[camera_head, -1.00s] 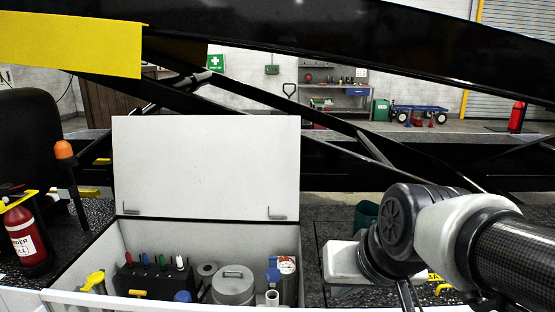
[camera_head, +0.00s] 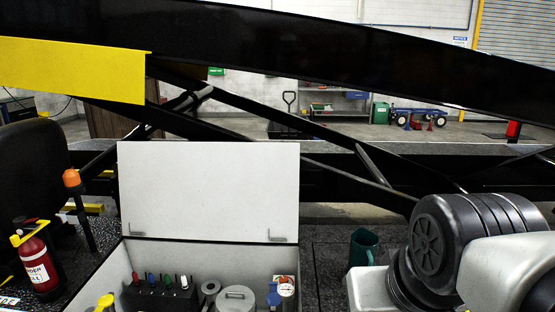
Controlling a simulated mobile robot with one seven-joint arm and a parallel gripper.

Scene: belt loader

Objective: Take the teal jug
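The teal jug (camera_head: 363,247) stands on the dark speckled deck, to the right of the open white box. Its upper part shows, with the open rim at the top; its lower right is hidden behind my arm. My arm fills the lower right of the view, with a pale grey block-shaped part just in front of the jug. My gripper's fingers are not visible, so I cannot tell how they stand to the jug.
The white box (camera_head: 208,190) has its lid raised and holds tools, a round grey canister (camera_head: 235,298) and a gauge (camera_head: 286,287). A red extinguisher (camera_head: 37,264) and an orange beacon (camera_head: 72,178) stand at left. Black beams cross behind the deck.

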